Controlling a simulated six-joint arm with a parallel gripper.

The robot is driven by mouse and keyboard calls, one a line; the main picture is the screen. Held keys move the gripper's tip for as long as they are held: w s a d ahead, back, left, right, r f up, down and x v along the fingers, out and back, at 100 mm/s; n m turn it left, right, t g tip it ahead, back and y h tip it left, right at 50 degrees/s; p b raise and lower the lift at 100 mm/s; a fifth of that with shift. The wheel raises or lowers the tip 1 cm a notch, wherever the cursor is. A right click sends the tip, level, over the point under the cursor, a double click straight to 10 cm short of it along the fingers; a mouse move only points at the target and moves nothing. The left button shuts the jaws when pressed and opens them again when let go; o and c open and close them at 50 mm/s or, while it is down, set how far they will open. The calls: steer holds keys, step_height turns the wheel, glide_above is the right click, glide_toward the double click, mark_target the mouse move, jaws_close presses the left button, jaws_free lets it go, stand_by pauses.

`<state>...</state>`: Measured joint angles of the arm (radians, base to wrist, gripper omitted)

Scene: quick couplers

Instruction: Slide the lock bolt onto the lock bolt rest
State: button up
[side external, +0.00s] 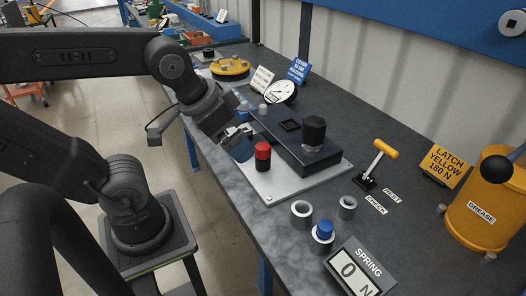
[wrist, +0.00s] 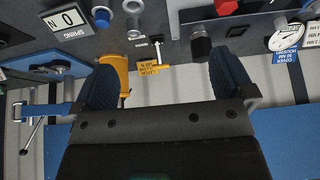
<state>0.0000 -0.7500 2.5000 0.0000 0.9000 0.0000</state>
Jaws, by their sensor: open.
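My gripper (side external: 238,142) is open beside the pale plate, near the red-capped post (side external: 263,155). In the wrist view its two blue-padded fingers (wrist: 164,85) are wide apart with nothing held between them. No part is labelled as the lock bolt, and I cannot tell surely which one it is. A yellow-handled lever (side external: 380,150) stands on a small black base behind the labels REST (side external: 391,195) and CHECK (side external: 375,207). Its yellow handle also shows in the wrist view (wrist: 155,66). A black knob (side external: 313,130) stands on a dark block (side external: 285,140).
Two grey rings (side external: 302,213) (side external: 347,207) and a blue-capped piece (side external: 324,230) stand near the front. The spring display (side external: 350,268) reads 0 N. Small signs and a round gauge (side external: 281,91) stand by the wall.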

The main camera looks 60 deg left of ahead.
steer(key=shift+c, duration=0.8)
steer(key=shift+w+a+r+n, duration=0.1)
steer(key=shift+w+a+n, duration=0.15)
steer(key=shift+n, duration=0.25)
steer(key=shift+c, duration=0.7)
steer(key=w+a+n+g, duration=0.1)
steer(key=w+n, duration=0.1)
steer(key=n, duration=0.1)
steer(key=w+a+n+g, duration=0.1)
steer(key=w+a+n, duration=0.1)
steer(key=n, duration=0.1)
steer(key=w+a+n, duration=0.2)
steer(key=w+n, duration=0.1)
steer(key=n, duration=0.1)
steer(key=shift+g+y, duration=0.3)
steer(key=shift+g, duration=0.1)
steer(key=shift+c, duration=1)
steer(key=n+g, duration=0.3)
steer(key=n, duration=1)
glide_above(262, 145)
step_height(262, 145, down, 6)
steer(key=r, duration=0.1)
step_height(262, 145, down, 13)
steer(key=shift+s+f, duration=0.1)
